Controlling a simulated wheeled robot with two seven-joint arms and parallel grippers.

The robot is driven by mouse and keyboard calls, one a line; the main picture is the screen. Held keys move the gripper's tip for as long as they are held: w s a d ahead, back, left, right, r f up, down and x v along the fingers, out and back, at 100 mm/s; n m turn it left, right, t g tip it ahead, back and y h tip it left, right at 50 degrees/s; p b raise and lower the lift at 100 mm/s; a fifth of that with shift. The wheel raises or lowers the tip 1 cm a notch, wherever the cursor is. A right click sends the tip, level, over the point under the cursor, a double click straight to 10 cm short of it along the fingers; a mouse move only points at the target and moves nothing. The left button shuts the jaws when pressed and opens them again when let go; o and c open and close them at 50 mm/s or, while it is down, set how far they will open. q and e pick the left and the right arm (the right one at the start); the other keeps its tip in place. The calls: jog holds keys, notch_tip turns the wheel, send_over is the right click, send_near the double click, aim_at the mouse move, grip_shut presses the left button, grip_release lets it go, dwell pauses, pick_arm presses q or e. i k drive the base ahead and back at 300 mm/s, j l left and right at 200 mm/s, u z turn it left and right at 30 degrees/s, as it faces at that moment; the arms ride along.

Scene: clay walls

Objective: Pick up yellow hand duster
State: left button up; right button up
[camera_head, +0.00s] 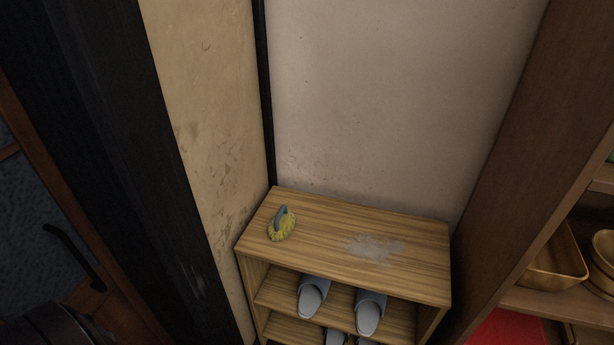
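The yellow hand duster (283,227) has a yellow, fringed head and a blue handle. It lies on the left part of the wooden shoe rack's top (330,255). Nothing touches it apart from the rack top. Neither of my grippers is in the head camera view.
A whitish dusty patch (375,248) is on the rack top, right of the duster. Grey slippers (313,296) stand on the shelves below. Clay walls (385,90) close in behind and left. A brown cabinet (505,195) with golden bowls (556,262) stands at right.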

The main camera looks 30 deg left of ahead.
aim_at(282, 224)
jog(key=u, duration=1.1)
